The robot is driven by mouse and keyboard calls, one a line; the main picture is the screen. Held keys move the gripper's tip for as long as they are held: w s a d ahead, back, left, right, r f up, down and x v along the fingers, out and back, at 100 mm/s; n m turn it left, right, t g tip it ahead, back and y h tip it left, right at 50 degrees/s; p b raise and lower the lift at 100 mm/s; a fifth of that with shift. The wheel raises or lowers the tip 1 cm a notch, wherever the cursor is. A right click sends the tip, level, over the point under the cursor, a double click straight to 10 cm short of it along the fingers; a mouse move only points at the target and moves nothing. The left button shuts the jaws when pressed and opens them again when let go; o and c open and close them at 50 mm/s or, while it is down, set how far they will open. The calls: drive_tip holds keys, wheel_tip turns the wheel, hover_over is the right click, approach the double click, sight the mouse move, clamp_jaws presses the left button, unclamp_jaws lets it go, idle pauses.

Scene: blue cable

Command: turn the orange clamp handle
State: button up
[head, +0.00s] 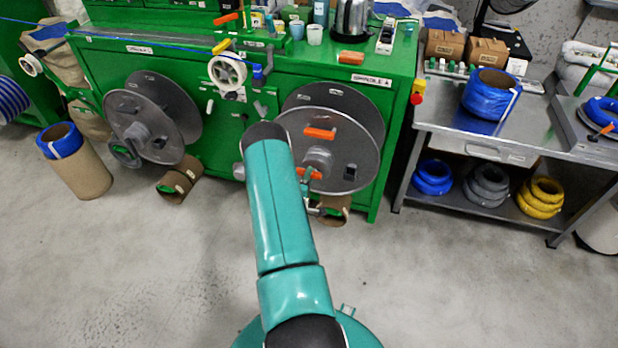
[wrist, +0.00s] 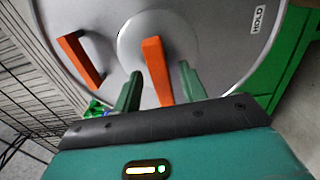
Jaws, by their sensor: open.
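An orange clamp handle (wrist: 157,68) sticks out from the pale hub of a grey reel disc (wrist: 215,30) in the wrist view. My gripper (wrist: 160,85) is open, with one green finger on each side of the handle. I cannot tell whether either finger touches it. In the head view the handle (head: 309,173) shows at the hub of the right reel disc (head: 350,140), and my gripper (head: 305,190) is partly hidden behind my teal arm. A second orange handle (head: 320,133) sits higher on the disc; in the wrist view it is at left (wrist: 80,58).
The green machine (head: 390,100) carries both discs; the left disc (head: 150,115) stands apart. Cardboard spools (head: 180,180) lie on the floor below. A metal table (head: 470,130) with blue cable coils stands at right. The floor in front is clear.

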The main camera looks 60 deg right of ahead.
drive_tip(key=shift+d, duration=0.3)
clamp_jaws()
drive_tip(key=shift+w+n, duration=0.15)
drive_tip(key=shift+n, duration=0.25)
drive_tip(key=n, duration=1.1)
drive_tip(key=s+f+n, duration=0.1)
drive_tip(key=n, duration=0.4)
drive_tip(key=shift+s+d+n, duration=0.1)
drive_tip(key=shift+n, duration=0.3)
idle(0.4)
